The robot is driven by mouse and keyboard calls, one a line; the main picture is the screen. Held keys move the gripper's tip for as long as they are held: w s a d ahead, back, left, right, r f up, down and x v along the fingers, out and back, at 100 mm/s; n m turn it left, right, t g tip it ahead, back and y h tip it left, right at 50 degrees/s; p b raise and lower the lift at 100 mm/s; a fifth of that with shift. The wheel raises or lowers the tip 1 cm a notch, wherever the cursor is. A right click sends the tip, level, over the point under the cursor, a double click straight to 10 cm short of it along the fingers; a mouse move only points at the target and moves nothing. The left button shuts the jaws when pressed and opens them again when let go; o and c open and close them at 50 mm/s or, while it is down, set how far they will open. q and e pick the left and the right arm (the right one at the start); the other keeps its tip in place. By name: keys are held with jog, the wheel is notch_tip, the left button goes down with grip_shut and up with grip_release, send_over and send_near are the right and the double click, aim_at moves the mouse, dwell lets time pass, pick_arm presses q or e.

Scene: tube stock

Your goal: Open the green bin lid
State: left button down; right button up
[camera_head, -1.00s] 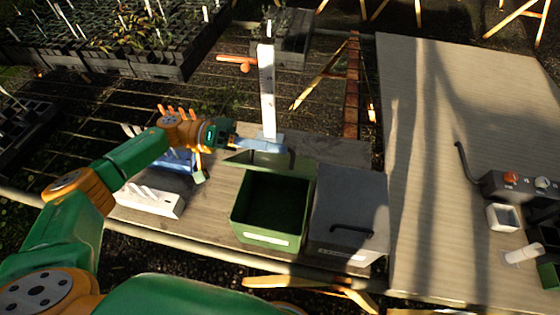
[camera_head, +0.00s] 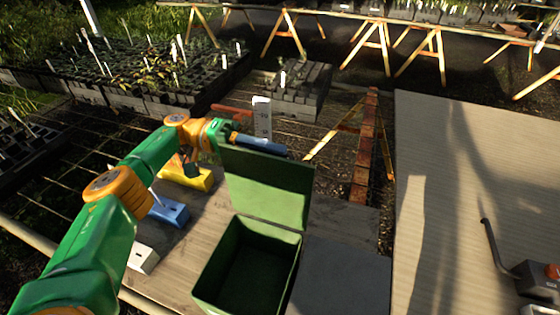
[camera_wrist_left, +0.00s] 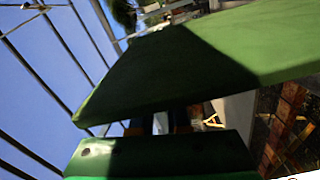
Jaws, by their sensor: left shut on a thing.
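The green bin (camera_head: 208,283) stands open on the table, and its dark interior shows. Its green lid (camera_head: 266,188) stands raised, roughly upright at the bin's back edge, with the inner face toward me. My left gripper (camera_head: 272,147) is at the lid's upper edge, on its far side, and is shut on the lid. The exact hold is hidden behind the panel. In the left wrist view the lid (camera_wrist_left: 165,70) fills much of the picture, close to my gripper (camera_wrist_left: 168,122). My right gripper is out of view.
A grey bin (camera_head: 340,275) stands closed to the right of the green one. A yellow block (camera_head: 190,175), a blue block (camera_head: 170,211) and a white block (camera_head: 143,258) are to the left. A white upright marker (camera_head: 262,115) stands behind the lid. A wide tabletop (camera_head: 440,200) lies to the right.

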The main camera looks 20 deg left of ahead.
pick_arm(q)
jog(key=shift+w+f+n+b, duration=0.25)
jog(key=shift+w+n+b, duration=0.15)
jog(key=shift+w+b, duration=0.1)
jog(key=c, duration=0.9)
grip_release()
jog(key=shift+w, duration=0.1)
